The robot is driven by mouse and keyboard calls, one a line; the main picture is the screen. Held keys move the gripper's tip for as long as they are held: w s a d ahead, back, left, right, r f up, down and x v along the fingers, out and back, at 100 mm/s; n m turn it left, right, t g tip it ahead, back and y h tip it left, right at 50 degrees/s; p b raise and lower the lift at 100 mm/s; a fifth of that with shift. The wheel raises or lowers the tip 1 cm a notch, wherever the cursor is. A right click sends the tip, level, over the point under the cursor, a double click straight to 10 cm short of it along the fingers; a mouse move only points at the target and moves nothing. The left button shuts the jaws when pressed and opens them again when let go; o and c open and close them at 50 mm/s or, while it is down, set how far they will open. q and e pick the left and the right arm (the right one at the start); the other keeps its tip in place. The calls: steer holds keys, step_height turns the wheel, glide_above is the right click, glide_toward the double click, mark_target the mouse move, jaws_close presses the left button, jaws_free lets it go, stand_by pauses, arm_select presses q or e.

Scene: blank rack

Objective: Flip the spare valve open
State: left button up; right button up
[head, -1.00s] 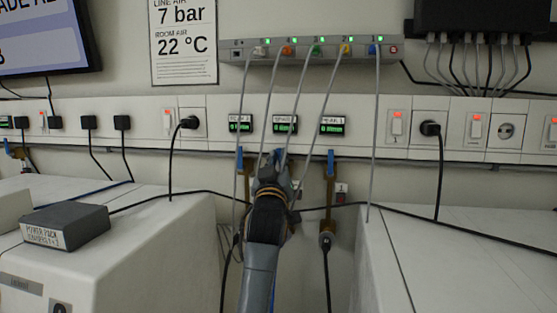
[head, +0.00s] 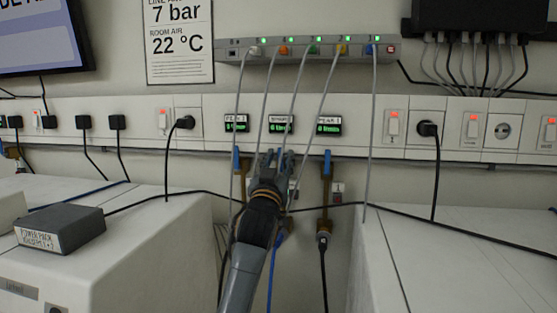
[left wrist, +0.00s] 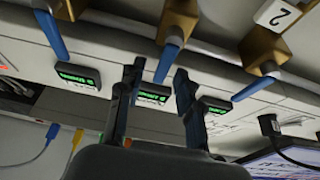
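Three brass valves with blue handles hang under the wall rail. The middle valve, below the middle display tag (head: 280,120) that seems to read SPARE, is mostly hidden by my left gripper (head: 277,158) in the head view. In the left wrist view, which looks upside down, its brass body (left wrist: 178,22) and blue handle (left wrist: 167,62) show. The handle points towards the rail, much like its neighbours' handles. My left gripper (left wrist: 157,78) is open, its fingers apart, one to each side of the handle tip; I cannot tell whether they touch it. My right gripper is not in view.
The neighbouring blue handles, left (head: 236,160) and right (head: 327,164), are close on both sides. Thin grey cables (head: 328,85) hang in front of the valves. White cabinets stand at left (head: 150,230) and right (head: 460,245), with a gap between.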

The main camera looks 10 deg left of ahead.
arm_select(q)
steer(key=v, duration=1.2)
steer(key=shift+f, duration=0.1)
